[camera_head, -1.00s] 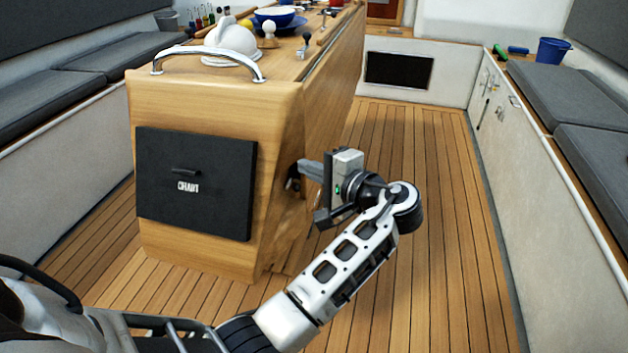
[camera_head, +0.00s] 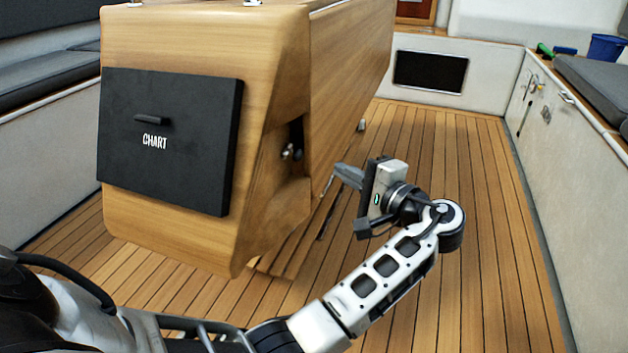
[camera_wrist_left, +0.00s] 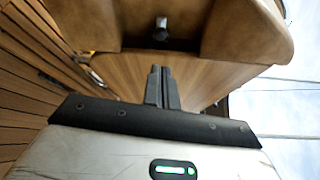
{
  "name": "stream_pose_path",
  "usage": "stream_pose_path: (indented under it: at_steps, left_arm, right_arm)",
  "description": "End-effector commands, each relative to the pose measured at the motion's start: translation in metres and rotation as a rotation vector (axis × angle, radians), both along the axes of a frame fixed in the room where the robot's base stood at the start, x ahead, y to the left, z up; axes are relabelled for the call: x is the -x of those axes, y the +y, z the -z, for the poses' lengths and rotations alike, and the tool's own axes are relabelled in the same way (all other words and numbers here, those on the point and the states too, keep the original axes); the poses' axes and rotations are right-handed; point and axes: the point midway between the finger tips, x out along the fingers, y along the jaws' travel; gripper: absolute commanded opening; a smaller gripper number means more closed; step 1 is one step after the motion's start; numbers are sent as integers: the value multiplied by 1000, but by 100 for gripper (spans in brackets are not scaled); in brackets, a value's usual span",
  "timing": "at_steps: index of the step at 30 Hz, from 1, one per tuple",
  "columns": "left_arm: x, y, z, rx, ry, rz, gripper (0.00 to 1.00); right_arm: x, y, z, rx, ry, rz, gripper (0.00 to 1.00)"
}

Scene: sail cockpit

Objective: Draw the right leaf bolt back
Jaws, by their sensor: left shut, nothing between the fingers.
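The wooden table pedestal (camera_head: 270,70) fills the left half of the head view. A small metal knob (camera_head: 289,152), which looks like the right leaf bolt, sits in a dark recess in its right corner. The knob also shows in the wrist view (camera_wrist_left: 162,30), at the top, inside the recess. My left gripper (camera_head: 340,173) is to the right of the recess and a little lower, apart from it. Its fingers are together and empty, and they point toward the pedestal in the wrist view (camera_wrist_left: 161,72). My right gripper is not in view.
A black panel marked CHART (camera_head: 170,180) is on the pedestal's end face. Wood-slat floor (camera_head: 440,150) is open to the right. A white locker front (camera_head: 560,130) with a cushioned bench runs along the right side. A blue bucket (camera_head: 606,47) stands there.

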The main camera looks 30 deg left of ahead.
Motion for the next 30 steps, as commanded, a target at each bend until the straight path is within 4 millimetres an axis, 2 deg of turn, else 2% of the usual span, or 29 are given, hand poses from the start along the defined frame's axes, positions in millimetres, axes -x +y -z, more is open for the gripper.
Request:
stream_pose_path:
  at_steps: [1,12,16,30]
  left_arm:
    - [0,0,7,0,-1,0,0]
    - [0,0,5,0,-1,0,0]
    - [-2,7,7,0,-1,-1,0]
    - [-24,81,13,-2,1,-2,0]
  right_arm:
    - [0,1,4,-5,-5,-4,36]
    - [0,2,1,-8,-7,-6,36]
    - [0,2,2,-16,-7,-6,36]
    - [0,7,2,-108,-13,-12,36]
